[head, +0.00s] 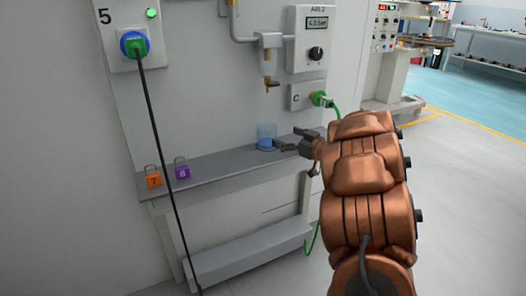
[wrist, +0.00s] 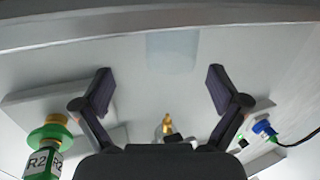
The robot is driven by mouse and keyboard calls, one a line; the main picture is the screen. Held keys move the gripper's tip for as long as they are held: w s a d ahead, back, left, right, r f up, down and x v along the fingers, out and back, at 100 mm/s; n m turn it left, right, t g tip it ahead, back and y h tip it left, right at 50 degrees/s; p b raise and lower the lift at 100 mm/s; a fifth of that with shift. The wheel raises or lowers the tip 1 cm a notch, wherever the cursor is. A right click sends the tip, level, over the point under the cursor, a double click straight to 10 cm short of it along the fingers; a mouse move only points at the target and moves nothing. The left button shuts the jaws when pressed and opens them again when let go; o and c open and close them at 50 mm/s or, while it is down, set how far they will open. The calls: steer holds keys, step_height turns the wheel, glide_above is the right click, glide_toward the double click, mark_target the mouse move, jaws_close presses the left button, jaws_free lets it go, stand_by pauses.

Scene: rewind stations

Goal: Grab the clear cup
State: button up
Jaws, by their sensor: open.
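The clear cup (head: 266,135) stands upright on the grey wall shelf (head: 225,166), with blue showing in its lower part. My gripper (head: 289,139) is open and empty just to the right of the cup, with its fingers pointing at it. In the wrist view, the clear cup (wrist: 172,52) is a faint bluish patch at the top centre, beyond my spread fingertips (wrist: 160,71). It lies roughly in line with the gap between them. I cannot tell exactly how far the fingertips are from the cup.
An orange padlock (head: 153,180) and a purple padlock (head: 183,172) sit at the shelf's left. A filter bowl with a drain tap (head: 270,78) hangs above the cup. A green hose plug (head: 322,99) is in panel C. A black cable (head: 160,150) hangs in front of the shelf.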

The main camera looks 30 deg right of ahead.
mark_target(274, 136)
steer(key=shift+s+a+f+y+b, duration=0.1)
steer(key=shift+a+f+y+b, duration=0.15)
steer(key=shift+f, duration=0.2)
steer(key=shift+s+a+f+y+b, duration=0.1)
steer(key=shift+f+y+b, duration=0.05)
steer(key=shift+f+y, duration=0.25)
steer(key=shift+w+a+f, duration=0.1)
steer(key=shift+w, duration=0.1)
steer(key=shift+b+x, duration=0.85)
steer(key=shift+x, duration=0.5)
steer(key=shift+r+b+x, duration=0.15)
steer(key=shift+b+x, duration=0.45)
steer(key=shift+x, duration=0.55)
steer(key=shift+r+b+x, duration=0.15)
steer(key=shift+b+x, duration=0.45)
steer(key=shift+x, duration=0.5)
steer(key=shift+a, duration=0.15)
steer(key=c, duration=1.4)
steer(key=shift+o, duration=0.2)
steer(key=shift+r+p, duration=0.2)
steer(key=shift+p, duration=0.2)
